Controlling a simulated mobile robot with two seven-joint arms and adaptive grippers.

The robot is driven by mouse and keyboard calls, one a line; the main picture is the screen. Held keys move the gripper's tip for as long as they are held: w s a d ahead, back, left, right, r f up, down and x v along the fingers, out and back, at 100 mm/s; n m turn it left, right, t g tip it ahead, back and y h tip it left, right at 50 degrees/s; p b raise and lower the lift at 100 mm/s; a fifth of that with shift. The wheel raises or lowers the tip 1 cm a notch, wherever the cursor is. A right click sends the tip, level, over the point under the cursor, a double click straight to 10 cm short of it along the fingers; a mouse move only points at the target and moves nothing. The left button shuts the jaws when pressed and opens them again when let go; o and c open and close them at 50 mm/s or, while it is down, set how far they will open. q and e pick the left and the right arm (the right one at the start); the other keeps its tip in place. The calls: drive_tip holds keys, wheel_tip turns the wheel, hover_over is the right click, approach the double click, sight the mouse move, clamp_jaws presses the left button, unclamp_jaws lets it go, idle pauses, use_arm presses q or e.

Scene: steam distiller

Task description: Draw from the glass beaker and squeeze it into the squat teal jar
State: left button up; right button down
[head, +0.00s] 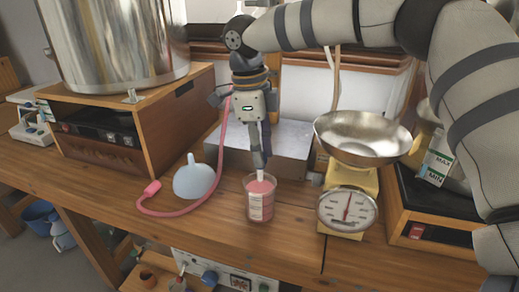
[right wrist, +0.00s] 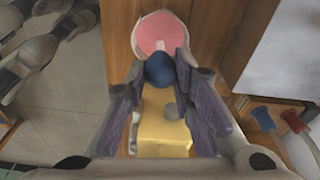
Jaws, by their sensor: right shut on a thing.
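The glass beaker (head: 260,208) stands on the wooden bench with pink liquid in it; its open top and pink liquid (right wrist: 160,32) show in the right wrist view. My right gripper (head: 259,158) points down just above the beaker, shut on a dropper with a dark blue bulb (right wrist: 160,70). The dropper's pale tip (head: 260,175) reaches into the beaker mouth; how deep it sits in the liquid is hard to tell. I cannot make out a squat teal jar in either view. My left gripper is not in view.
A yellow dial scale (head: 346,208) with a metal bowl (head: 363,137) stands close right of the beaker. A pale blue rounded vessel (head: 194,181) and a pink hose (head: 180,213) lie left. A grey metal box (head: 290,152) is behind. The bench's front edge is near.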

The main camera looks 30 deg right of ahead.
drive_tip(key=shift+f, duration=0.25)
drive_tip(key=shift+f, duration=0.35)
drive_tip(key=shift+f, duration=1.75)
drive_tip(key=c, duration=2)
unclamp_jaws()
drive_tip(key=shift+o, duration=0.3)
drive_tip(key=shift+r, duration=0.1)
drive_tip(key=shift+r+p, duration=0.35)
drive_tip(key=shift+r, duration=4.1)
